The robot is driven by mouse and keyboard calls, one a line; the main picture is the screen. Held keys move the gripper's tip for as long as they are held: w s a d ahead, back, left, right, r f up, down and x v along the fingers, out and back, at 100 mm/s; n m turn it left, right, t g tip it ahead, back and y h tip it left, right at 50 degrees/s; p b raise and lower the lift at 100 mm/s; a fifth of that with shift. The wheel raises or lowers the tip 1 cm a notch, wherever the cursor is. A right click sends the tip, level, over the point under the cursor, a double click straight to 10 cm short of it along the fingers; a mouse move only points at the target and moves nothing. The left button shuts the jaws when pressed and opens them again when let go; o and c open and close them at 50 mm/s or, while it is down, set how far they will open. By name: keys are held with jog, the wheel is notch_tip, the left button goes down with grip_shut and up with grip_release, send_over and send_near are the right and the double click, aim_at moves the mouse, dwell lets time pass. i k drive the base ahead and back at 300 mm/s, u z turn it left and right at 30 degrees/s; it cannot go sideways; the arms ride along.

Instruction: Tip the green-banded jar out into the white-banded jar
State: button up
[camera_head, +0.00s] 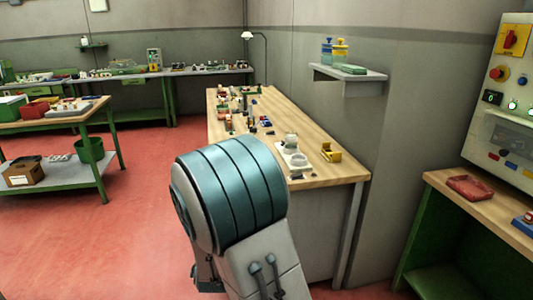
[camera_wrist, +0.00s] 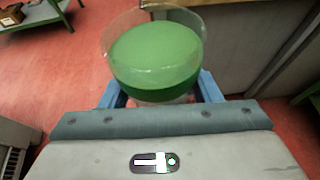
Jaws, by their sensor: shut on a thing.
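The green-banded jar (camera_wrist: 155,60) fills the top middle of the wrist view. It is a clear round vessel with a green lower part. My gripper (camera_wrist: 160,92) is shut on it, with one blue finger on each side. The jar is held above the red floor. I see no stoppers in it. My gripper and the jar are hidden in the head view behind my arm. A small whitish jar-like thing (camera_head: 291,141) stands on the wooden bench; it is too small to tell whether it is the white-banded jar.
The wooden bench (camera_head: 332,172) runs along the wall, with a yellow holder (camera_head: 331,153) near its front and several small items farther back. A wall shelf (camera_head: 352,85) is above its right side. A red tray (camera_head: 471,188) lies on another bench. Red floor is open at left.

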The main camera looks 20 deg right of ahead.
aim_at(291, 138)
jog(key=z, duration=0.6)
jog(key=i, duration=0.65)
jog(key=z, duration=0.35)
